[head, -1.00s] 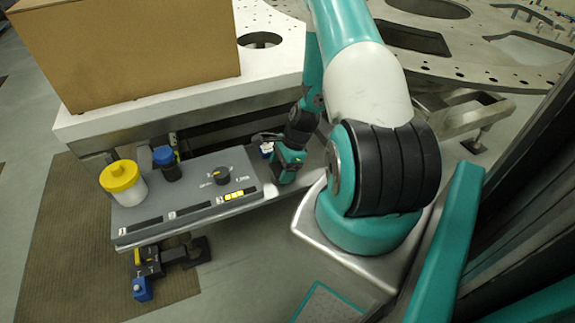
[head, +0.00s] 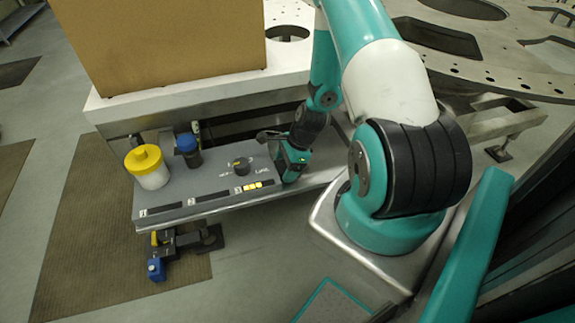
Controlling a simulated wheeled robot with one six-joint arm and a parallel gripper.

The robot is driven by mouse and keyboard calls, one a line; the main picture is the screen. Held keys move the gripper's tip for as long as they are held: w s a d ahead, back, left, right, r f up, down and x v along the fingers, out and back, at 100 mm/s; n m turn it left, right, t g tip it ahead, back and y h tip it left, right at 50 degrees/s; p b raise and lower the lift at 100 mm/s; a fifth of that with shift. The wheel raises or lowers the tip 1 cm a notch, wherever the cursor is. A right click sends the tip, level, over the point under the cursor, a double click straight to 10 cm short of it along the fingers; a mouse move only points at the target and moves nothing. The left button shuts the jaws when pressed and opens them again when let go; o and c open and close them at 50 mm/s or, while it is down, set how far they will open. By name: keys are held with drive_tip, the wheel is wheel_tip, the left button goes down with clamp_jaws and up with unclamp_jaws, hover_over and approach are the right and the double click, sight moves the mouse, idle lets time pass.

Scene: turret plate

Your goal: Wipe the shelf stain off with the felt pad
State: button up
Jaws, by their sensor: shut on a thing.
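My gripper (head: 290,160) is low at the right end of the grey shelf (head: 217,185), beside the black knob. It points down and is seen from behind and above. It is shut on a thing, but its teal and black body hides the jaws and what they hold. I cannot make out the felt pad. No stain shows on the visible part of the shelf; the area under and behind my gripper is hidden. Whether the held thing touches the shelf cannot be told.
On the shelf stand a yellow-lidded white jar (head: 147,167), a blue-capped dark container (head: 188,150) and a black knob (head: 241,166). Yellow blocks (head: 259,184) sit by the front edge. A large brown box (head: 165,45) is behind. A blue-ended fixture (head: 157,269) hangs below.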

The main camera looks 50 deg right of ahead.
sight(308, 168)
drive_tip(key=shift+s+d+f, duration=0.1)
drive_tip(key=shift+s+d, duration=0.5)
drive_tip(key=shift+d, duration=0.4)
drive_tip(key=shift+s+d+f, duration=0.1)
drive_tip(key=shift+s+d, duration=0.55)
drive_tip(key=shift+d, duration=0.3)
drive_tip(key=shift+s+d, duration=0.6)
drive_tip(key=shift+d, duration=0.4)
drive_tip(key=shift+r, duration=0.15)
drive_tip(key=shift+w+a+p, duration=0.2)
drive_tip(key=shift+w+a, duration=0.3)
drive_tip(key=shift+a, duration=0.3)
drive_tip(key=shift+w+a+p, duration=0.2)
drive_tip(key=shift+w+a, duration=0.3)
drive_tip(key=shift+a, duration=0.3)
drive_tip(key=shift+w+a, duration=0.45)
drive_tip(key=shift+a, duration=0.3)
drive_tip(key=shift+w+a, duration=0.45)
drive_tip(key=shift+a, duration=0.3)
drive_tip(key=shift+a+r, duration=0.1)
drive_tip(key=shift+s+d+p, duration=0.15)
drive_tip(key=shift+s+d, duration=0.3)
drive_tip(key=shift+d, duration=0.35)
drive_tip(key=shift+s+d+p, duration=0.15)
drive_tip(key=shift+s+d, duration=0.3)
drive_tip(key=shift+d, duration=0.35)
drive_tip(key=shift+s+d, duration=0.5)
drive_tip(key=shift+d, duration=0.3)
drive_tip(key=shift+s+d, duration=0.45)
drive_tip(key=shift+d, duration=0.35)
